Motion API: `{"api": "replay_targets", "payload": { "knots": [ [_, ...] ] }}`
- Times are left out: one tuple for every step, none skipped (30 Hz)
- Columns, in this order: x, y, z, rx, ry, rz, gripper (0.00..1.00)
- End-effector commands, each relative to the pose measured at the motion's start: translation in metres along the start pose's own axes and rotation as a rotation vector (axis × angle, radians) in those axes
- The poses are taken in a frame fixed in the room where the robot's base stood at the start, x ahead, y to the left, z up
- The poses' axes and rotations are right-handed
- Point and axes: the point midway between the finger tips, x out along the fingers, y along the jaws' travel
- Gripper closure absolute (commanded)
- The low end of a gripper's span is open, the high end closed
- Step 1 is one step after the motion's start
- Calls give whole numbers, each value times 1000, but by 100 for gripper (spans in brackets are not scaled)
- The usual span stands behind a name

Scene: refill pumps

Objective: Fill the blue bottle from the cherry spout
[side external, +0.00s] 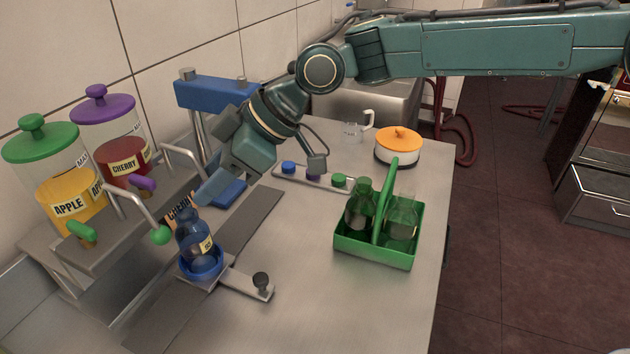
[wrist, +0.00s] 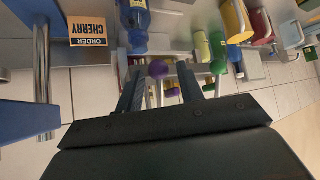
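The blue bottle (side external: 195,240) stands upright in a blue ring holder (side external: 203,268) on a grey slide at the counter's front left. It also shows at the top of the wrist view (wrist: 133,18). The cherry dispenser (side external: 122,160) has a purple lid, red juice and a purple handle (side external: 143,183). My gripper (side external: 205,192) is above and behind the bottle, apart from it, to the right of the purple handle. In the wrist view my gripper's fingers (wrist: 160,90) are spread, with a purple knob (wrist: 158,68) showing between them. What is inside the bottle is unclear.
An order card reading CHERRY (side external: 180,208) stands behind the bottle. The apple dispenser (side external: 68,205) is at the far left. A blue-topped stand (side external: 215,92) is behind my gripper. A green caddy (side external: 375,250) holds two bottles. A pot (side external: 398,150) stands behind it.

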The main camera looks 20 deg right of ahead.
Motion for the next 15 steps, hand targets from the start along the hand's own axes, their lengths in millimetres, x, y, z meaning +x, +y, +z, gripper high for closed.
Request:
{"api": "replay_targets", "payload": {
  "knots": [
    [0, 0, 0, 0, 0, 0, 73],
    [0, 0, 0, 0, 0, 0, 79],
    [0, 0, 0, 0, 0, 0, 86],
    [0, 0, 0, 0, 0, 0, 92],
    [0, 0, 0, 0, 0, 0, 92],
    [0, 0, 0, 0, 0, 0, 92],
    [0, 0, 0, 0, 0, 0, 92],
    [0, 0, 0, 0, 0, 0, 92],
    [0, 0, 0, 0, 0, 0, 92],
    [0, 0, 0, 0, 0, 0, 92],
    [0, 0, 0, 0, 0, 0, 92],
    [1, 0, 1, 0, 0, 0, 92],
    [1, 0, 1, 0, 0, -1, 92],
    [2, 0, 2, 1, 0, -1, 92],
    [3, 0, 3, 1, 0, -1, 92]
  ]
}}
